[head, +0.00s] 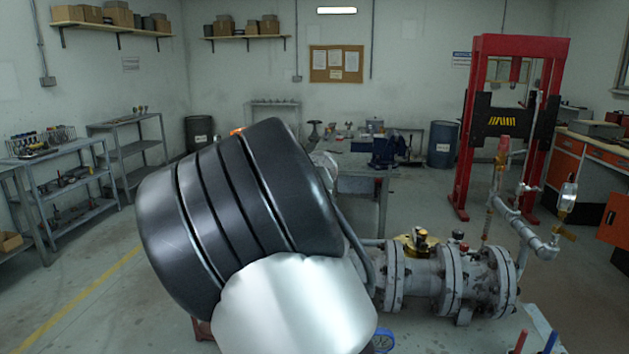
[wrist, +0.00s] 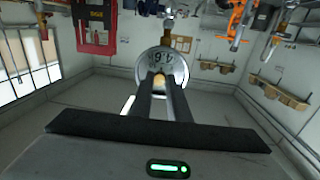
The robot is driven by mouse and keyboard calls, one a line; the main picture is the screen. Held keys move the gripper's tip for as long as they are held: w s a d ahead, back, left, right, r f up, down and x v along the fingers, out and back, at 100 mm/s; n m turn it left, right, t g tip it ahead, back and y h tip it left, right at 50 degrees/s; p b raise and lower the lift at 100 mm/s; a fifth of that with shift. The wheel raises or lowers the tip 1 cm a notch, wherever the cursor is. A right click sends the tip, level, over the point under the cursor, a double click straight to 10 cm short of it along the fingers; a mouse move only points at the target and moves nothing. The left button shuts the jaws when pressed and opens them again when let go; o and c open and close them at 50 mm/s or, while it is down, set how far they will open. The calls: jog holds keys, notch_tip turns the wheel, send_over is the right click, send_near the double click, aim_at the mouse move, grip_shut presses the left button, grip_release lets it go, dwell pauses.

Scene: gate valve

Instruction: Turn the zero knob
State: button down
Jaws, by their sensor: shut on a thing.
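In the wrist view my gripper (wrist: 160,84) has its two dark fingers close together, shut on a small brass-coloured zero knob (wrist: 159,78). The knob sits at the lower part of a round, pale dial gauge (wrist: 162,62) with dark numerals, just beyond the fingertips. The fingers cover most of the knob, so its angle cannot be read. In the head view my own arm hides my gripper and the knob.
In the head view, grey flanged piping (head: 425,278) with a brass fitting (head: 416,241) lies right of my arm. Another gauge (head: 568,196) stands on the pipework at right, before a red press frame (head: 471,130). A workbench (head: 355,165) is behind. Floor at left is clear.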

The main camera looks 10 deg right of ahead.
jog(key=m+b, duration=0.2)
jog(key=m, duration=0.3)
jog(key=shift+b, duration=0.3)
jog(key=shift+m, duration=0.4)
jog(key=c, duration=1.7)
grip_release()
jog(key=v, duration=0.5)
jog(key=p+v, duration=0.1)
jog(key=v, duration=1.1)
jog(key=shift+s+d+r, duration=0.15)
jog(key=shift+s+r, duration=0.15)
jog(key=shift+r, duration=0.1)
